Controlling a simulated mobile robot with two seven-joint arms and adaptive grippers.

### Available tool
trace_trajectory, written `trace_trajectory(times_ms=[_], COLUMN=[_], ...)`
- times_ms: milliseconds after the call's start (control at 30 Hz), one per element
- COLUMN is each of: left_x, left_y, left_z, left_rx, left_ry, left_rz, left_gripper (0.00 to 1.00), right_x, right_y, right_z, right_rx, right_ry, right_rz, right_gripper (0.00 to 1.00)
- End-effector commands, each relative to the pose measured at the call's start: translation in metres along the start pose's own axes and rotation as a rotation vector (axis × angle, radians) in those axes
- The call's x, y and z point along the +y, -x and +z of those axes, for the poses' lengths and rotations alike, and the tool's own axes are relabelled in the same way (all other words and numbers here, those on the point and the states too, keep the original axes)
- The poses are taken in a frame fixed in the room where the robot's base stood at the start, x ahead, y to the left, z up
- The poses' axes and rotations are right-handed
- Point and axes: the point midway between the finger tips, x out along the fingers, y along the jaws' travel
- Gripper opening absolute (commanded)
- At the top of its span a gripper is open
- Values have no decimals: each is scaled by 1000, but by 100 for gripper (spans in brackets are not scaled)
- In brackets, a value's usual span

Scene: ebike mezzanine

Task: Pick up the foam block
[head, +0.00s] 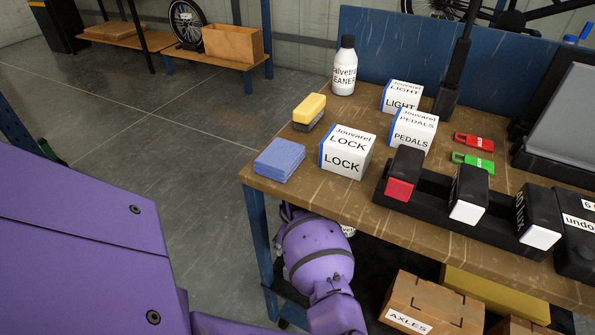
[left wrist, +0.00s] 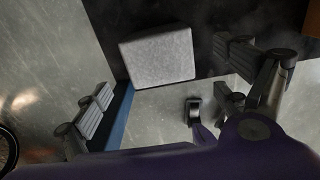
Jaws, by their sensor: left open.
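A pale grey block (left wrist: 158,57) with rounded corners, which looks like the foam block, rests on a dark surface in the left wrist view. My left gripper (left wrist: 170,74) is open, with one finger on each side of the block in the picture. I cannot tell how far the block is below the fingers, and nothing is held. A yellow and dark grey sponge-like block (head: 309,112) lies on the bench top. My right gripper is not in view.
The wooden workbench (head: 290,200) has a blue leg (head: 258,237) close to my left arm. Blue cloths (head: 279,160), a LOCK box (head: 346,153) and a cleaner bottle (head: 344,66) stand on top. An AXLES carton (head: 432,303) sits below.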

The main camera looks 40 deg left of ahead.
Motion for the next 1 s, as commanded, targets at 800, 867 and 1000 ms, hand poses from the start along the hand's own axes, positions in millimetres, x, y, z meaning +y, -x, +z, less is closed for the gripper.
trace_trajectory(times_ms=[800,867,1000], left_x=[0,0,0], left_y=[-78,-78,-78], left_z=[8,8,8], left_rx=[-1,-1,-1], left_ry=[0,0,0], left_rz=[0,0,0], left_gripper=[92,92,83], right_x=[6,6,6], right_y=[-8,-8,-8], right_z=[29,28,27], right_rx=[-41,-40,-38], right_ry=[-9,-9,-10], right_rz=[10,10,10], right_gripper=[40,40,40])
